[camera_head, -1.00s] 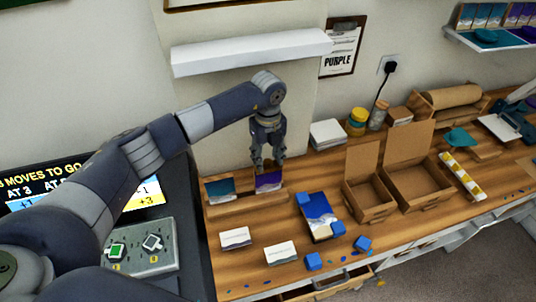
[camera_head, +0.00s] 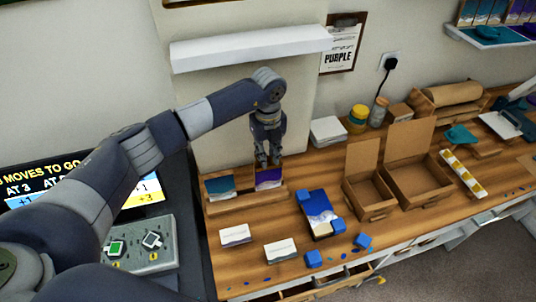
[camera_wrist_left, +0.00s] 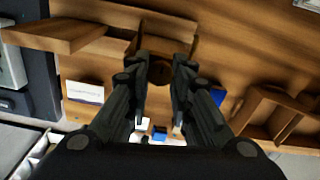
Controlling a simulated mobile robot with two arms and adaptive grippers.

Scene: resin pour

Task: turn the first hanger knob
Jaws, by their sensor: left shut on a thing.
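My left gripper (camera_head: 268,158) points down just above a purple-and-white card (camera_head: 268,180) in a wooden holder (camera_head: 247,200) at the wall. In the left wrist view, a round brown wooden knob (camera_wrist_left: 160,72) sits between the fingertips of my left gripper (camera_wrist_left: 160,66). The gripper is shut on it. The knob cannot be made out in the head view, where the fingers cover that spot. A teal card (camera_head: 220,186) stands in the same holder to the left. My right gripper is not in view.
A white shelf (camera_head: 250,50) hangs above the arm. A grey box (camera_head: 150,262) with two square controls is at the left. Small white cards (camera_head: 235,235), a blue picture panel (camera_head: 318,208) and blue cubes (camera_head: 314,258) lie in front. Open cardboard boxes (camera_head: 372,202) stand to the right.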

